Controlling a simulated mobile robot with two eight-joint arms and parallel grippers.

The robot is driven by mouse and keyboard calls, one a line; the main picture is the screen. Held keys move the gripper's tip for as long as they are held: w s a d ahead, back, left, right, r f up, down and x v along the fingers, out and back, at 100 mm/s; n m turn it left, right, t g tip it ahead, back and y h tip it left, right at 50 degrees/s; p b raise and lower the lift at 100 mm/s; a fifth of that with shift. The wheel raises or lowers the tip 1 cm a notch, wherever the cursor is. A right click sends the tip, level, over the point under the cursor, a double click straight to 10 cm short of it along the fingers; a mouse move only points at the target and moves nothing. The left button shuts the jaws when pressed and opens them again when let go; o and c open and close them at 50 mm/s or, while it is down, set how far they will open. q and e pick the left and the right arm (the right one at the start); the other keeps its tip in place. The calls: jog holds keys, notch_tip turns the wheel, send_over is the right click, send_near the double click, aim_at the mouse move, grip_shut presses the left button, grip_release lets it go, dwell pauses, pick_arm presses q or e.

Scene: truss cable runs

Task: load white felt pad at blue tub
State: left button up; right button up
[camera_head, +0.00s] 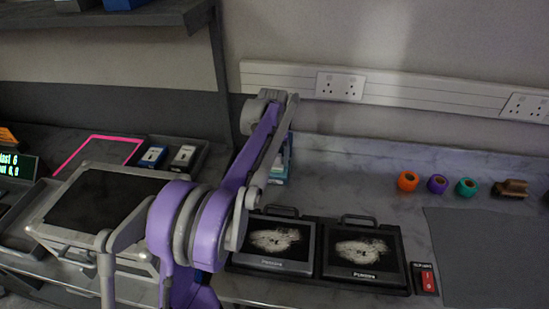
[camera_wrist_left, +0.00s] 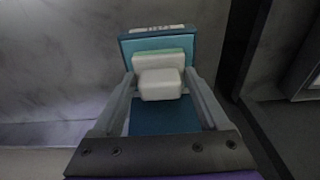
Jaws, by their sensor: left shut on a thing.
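In the left wrist view my left gripper (camera_wrist_left: 160,80) is shut on a small white block, the white felt pad (camera_wrist_left: 160,90), held between its fingertips. Just behind it is the blue tub (camera_wrist_left: 150,44), teal-blue, with another pale block against it. I cannot tell whether the held pad touches the tub. In the head view the blue tub (camera_head: 281,172) stands on the counter near the wall, partly hidden by my purple and grey left arm. That arm also hides most of my left gripper there. My right gripper is in neither view.
Two black framed cases (camera_head: 362,256) lie in front of the tub. Orange (camera_head: 407,181), purple (camera_head: 437,184) and green (camera_head: 467,188) rolls and a brown brush (camera_head: 511,188) stand right. A grey mat (camera_head: 490,255) is bare. A white wall trunking (camera_head: 420,95) runs behind.

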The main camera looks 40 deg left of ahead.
aim_at(275, 153)
pick_arm(q)
jog(key=shift+r+p, duration=2.1)
jog(key=shift+r, duration=1.4)
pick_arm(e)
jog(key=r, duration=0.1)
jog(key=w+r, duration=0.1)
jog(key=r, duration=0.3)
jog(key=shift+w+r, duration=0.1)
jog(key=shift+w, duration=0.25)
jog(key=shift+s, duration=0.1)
pick_arm(q)
jog(key=shift+d+f, duration=0.1)
